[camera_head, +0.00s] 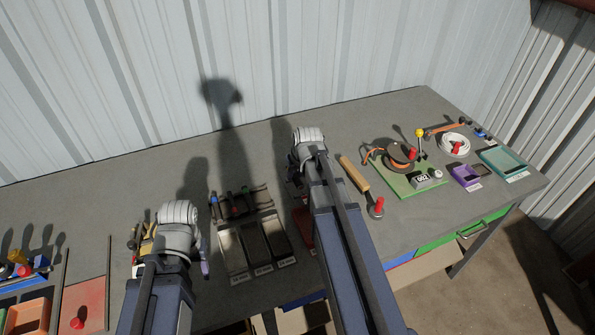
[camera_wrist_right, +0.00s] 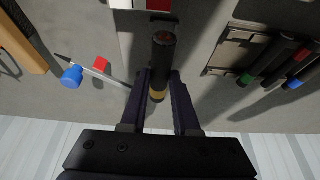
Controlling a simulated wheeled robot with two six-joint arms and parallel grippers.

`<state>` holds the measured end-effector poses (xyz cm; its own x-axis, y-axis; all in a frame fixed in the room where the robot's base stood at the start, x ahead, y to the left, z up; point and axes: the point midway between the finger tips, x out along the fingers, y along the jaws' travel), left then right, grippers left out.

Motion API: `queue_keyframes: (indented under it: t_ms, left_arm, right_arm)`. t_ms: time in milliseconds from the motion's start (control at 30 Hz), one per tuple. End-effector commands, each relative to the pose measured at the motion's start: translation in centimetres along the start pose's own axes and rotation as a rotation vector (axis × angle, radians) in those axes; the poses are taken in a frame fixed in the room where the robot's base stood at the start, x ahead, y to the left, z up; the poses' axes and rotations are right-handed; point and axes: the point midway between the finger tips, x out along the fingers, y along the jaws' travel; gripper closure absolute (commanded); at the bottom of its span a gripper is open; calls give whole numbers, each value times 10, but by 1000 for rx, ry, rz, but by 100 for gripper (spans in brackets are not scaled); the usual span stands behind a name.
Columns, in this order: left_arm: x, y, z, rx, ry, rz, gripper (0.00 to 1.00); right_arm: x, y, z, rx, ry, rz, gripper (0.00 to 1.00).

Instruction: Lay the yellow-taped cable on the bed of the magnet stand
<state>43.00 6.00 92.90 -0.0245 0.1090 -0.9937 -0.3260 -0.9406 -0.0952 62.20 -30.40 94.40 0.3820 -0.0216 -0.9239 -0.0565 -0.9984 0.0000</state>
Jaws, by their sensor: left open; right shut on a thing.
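The yellow-taped cable (camera_wrist_right: 160,62) is a short black piece with a yellow band, seen end-on in the right wrist view. My right gripper (camera_wrist_right: 158,84) is shut on it near the band and holds it over the bench. In the head view my right gripper (camera_head: 297,182) is mostly hidden by its own arm, and the cable cannot be made out there.
A rack with taped cables (camera_wrist_right: 262,60) stands beside my right gripper. A labelled tray (camera_head: 232,253) is in front of it. A wooden-handled tool (camera_head: 354,172), a green board (camera_head: 402,183), and purple (camera_head: 466,177) and teal (camera_head: 503,163) trays lie to the right.

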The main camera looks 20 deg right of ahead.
Motion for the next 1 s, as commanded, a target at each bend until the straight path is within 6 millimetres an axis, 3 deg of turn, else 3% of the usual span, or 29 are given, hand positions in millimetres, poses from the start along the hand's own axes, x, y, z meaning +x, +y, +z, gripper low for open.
queue_keyframes:
  t_ms: [433, 1000]
  left_arm:
    - [25, 2, -2, 0, 0, 0, 50]
    - [24, 2, -2, 0, 0, 0, 50]
  right_arm:
    - [23, 0, 9, 0, 0, 0, 100]
    - [22, 0, 9, 1, 0, 0, 100]
